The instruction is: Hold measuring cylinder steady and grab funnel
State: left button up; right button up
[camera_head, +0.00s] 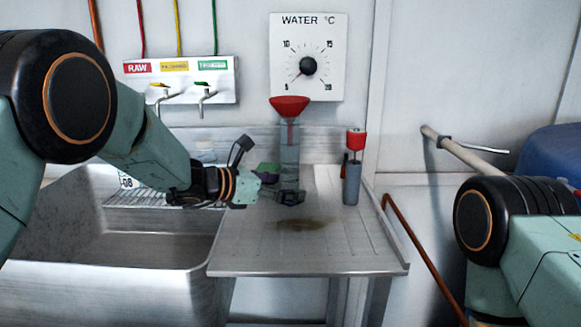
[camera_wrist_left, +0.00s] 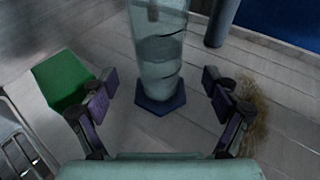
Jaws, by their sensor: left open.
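The clear measuring cylinder (camera_head: 289,155) stands upright on the metal table, and its dark hexagonal base shows in the left wrist view (camera_wrist_left: 160,98). The red funnel (camera_head: 290,104) sits in the cylinder's mouth. My left gripper (camera_head: 279,188) reaches in from the left, low near the cylinder's base. In the left wrist view its two fingers (camera_wrist_left: 160,88) are spread apart, with the cylinder ahead between them and a gap on both sides. My right arm shows at the right edge, but its gripper is out of view.
A grey cylinder with a red top (camera_head: 351,180) stands right of the measuring cylinder. A green object (camera_wrist_left: 61,80) lies left of my left gripper. A steel sink (camera_head: 150,252) is at left. The metal table's (camera_head: 305,262) front is clear except for a brown stain.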

pick_arm(q)
jog(key=shift+w+d+f, duration=0.1)
jog(key=shift+d, duration=0.05)
jog(key=shift+c, duration=0.3)
jog(key=c, duration=1.4)
jog(key=shift+o, duration=0.2)
